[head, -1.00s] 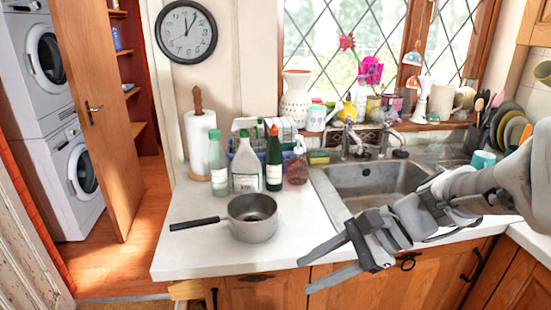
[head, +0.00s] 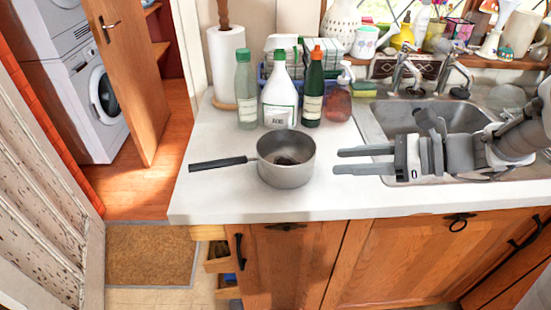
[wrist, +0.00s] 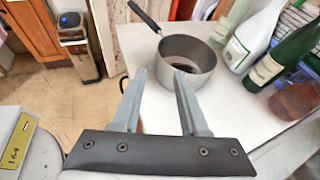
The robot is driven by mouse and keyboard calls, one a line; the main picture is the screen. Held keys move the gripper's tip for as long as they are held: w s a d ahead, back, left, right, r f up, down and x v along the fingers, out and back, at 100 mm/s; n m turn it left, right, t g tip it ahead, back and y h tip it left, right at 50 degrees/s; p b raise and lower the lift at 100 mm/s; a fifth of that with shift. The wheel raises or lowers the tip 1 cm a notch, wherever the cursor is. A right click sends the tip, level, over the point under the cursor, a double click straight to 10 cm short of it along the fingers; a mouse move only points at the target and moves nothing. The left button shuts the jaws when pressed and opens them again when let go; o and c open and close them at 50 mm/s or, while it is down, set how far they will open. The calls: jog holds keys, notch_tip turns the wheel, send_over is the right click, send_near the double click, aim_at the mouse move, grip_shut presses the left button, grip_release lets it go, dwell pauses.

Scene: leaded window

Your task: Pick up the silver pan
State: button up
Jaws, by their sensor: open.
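The silver pan (head: 286,172) stands upright on the white counter near its front edge, with its black handle (head: 219,163) pointing left. Its inside shows a dark bottom. My gripper (head: 337,161) is open and empty, just right of the pan and apart from it, with its fingers pointing left toward the pan's side. In the wrist view the pan (wrist: 187,62) lies beyond the two spread fingertips of my gripper (wrist: 160,75), and its handle (wrist: 144,16) reaches away to the upper left.
Behind the pan stand a clear green bottle (head: 246,92), a white bottle (head: 279,95), a dark green bottle (head: 313,90) and a pinkish soap bottle (head: 338,103). A paper towel roll (head: 226,65) is behind left. The sink (head: 425,120) is right. Counter left of the pan is clear.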

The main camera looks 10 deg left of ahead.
jog(key=b, duration=0.2)
send_near(279, 168)
jog(key=x, duration=0.5)
jog(key=shift+w+r, duration=0.1)
jog(key=shift+r, duration=0.15)
jog(key=b+x, duration=0.1)
jog(key=x, duration=0.3)
jog(key=shift+w+a+f, duration=0.1)
jog(key=shift+a+f, duration=0.15)
jog(key=shift+f, duration=0.1)
jog(key=shift+a, duration=0.3)
jog(key=c, duration=0.7)
jog(key=shift+d, duration=0.1)
